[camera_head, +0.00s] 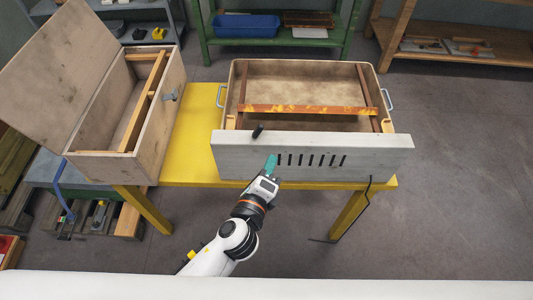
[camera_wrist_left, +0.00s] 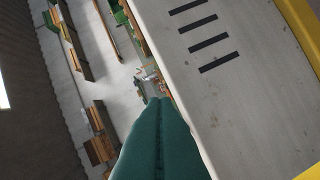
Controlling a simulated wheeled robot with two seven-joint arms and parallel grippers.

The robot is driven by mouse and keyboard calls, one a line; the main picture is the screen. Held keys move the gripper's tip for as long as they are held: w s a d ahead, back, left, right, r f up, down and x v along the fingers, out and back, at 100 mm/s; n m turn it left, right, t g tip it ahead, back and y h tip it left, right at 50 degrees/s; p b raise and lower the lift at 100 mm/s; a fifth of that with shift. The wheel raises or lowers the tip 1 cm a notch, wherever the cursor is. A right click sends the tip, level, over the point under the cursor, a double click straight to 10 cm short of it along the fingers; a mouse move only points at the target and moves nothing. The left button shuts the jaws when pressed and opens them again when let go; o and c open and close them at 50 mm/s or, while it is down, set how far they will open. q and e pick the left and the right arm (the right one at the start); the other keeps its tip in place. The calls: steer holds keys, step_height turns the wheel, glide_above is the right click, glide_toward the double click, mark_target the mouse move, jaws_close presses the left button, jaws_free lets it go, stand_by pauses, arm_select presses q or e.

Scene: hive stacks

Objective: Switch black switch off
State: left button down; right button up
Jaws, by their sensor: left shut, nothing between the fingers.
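A small black lever-like piece (camera_head: 258,131), which looks like the black switch, sits at the top edge of the box's pale front panel (camera_head: 375,150), left of the middle. My left gripper (camera_head: 271,163) has teal fingers, shut and empty. In the head view it is below and slightly right of the black piece, in front of the panel and beside its row of dark slots. In the left wrist view the shut fingers (camera_wrist_left: 160,135) point along the panel (camera_wrist_left: 265,110); the black piece is not seen there. My right gripper is not in view.
The box stands on a yellow table (camera_head: 195,140), with wooden frames inside and handles on its sides. An open-lidded wooden box (camera_head: 155,110) stands to the left. A black cable (camera_head: 368,195) hangs at the table's right front. Shelves stand behind; the floor at right is clear.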

mark_target(280, 143)
arm_select(q)
steer(key=p+x, duration=0.1)
steer(key=x, duration=0.8)
steer(key=shift+r, duration=0.1)
steer(key=a+p, duration=0.1)
steer(key=a+r+p, duration=0.1)
steer(key=a, duration=0.1)
steer(key=shift+s+a+r, duration=0.2)
steer(key=shift+r, duration=0.05)
steer(key=shift+a+r, duration=0.1)
steer(key=shift+a, duration=0.15)
steer(key=shift+n, duration=0.3)
